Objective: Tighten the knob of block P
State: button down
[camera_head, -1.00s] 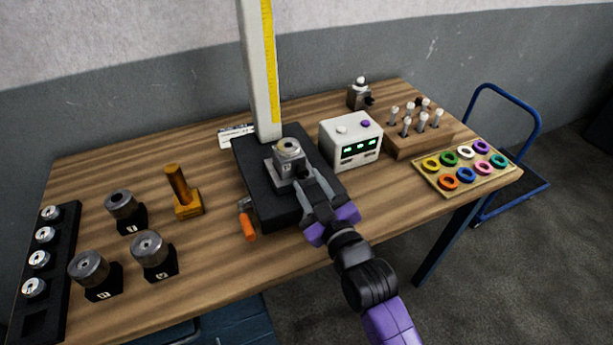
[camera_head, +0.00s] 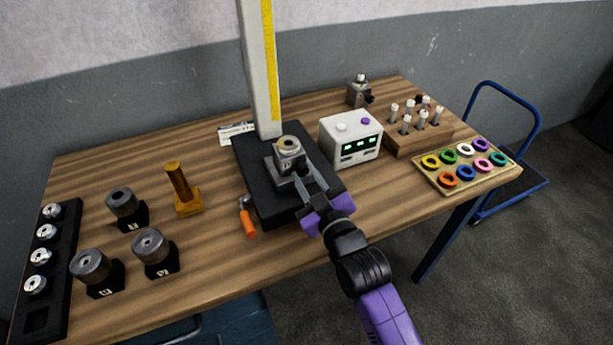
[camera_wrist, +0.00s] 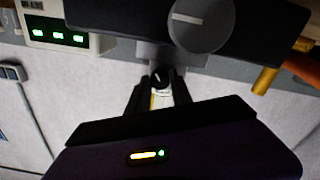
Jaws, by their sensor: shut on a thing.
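A grey block (camera_head: 288,164) with a round brass-coloured top stands on the black base plate (camera_head: 263,196) of the tall column. I cannot read a letter on it. My gripper (camera_head: 303,181) reaches it from the front right, its fingers at the block's near side. In the wrist view a small dark knob (camera_wrist: 160,77) with a pale mark sits between the fingertips of my gripper (camera_wrist: 160,86), which is shut on it. The fingers hide the knob in the head view. A second grey block (camera_head: 358,93) with a dark side knob stands at the back.
A white box (camera_head: 351,138) with green displays stands close right of the plate. A large grey disc (camera_wrist: 202,22) with a pale line is near the gripper in the wrist view. A brass post (camera_head: 179,184) stands left.

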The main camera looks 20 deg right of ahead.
jog(key=m, duration=0.3)
jog(key=shift+m, duration=0.4)
jog(key=shift+m+p, duration=0.4)
jog(key=shift+m, duration=1.1)
jog(key=c, duration=1.4)
grip_release()
